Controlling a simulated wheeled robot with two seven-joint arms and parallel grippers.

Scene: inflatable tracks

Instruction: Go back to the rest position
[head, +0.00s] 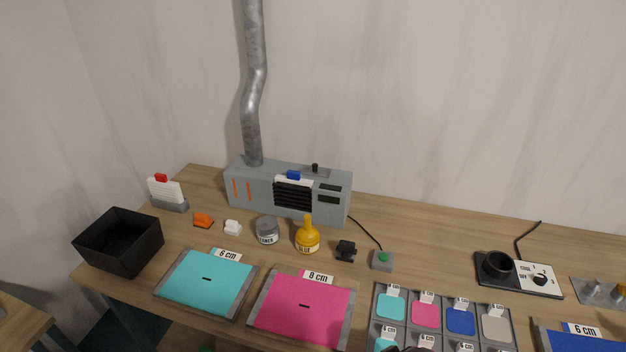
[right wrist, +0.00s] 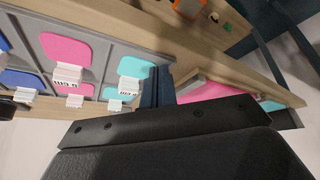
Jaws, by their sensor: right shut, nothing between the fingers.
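My right gripper (right wrist: 157,86) shows in the right wrist view as dark, narrow fingers beyond a wide black housing. It is shut and empty, beside the grey sample tray (right wrist: 100,45). In the head view only a small dark shape, which may be part of my right arm, shows at the bottom edge by this tray (head: 408,312). My left gripper is not in view.
A wooden bench holds a black bin (head: 119,241), a teal mat (head: 205,283), a pink mat (head: 302,308), a grey machine (head: 262,187) with a duct, a yellow glue bottle (head: 307,238) and a black control plate (head: 519,276). Bare wood lies right of the button box (head: 382,261).

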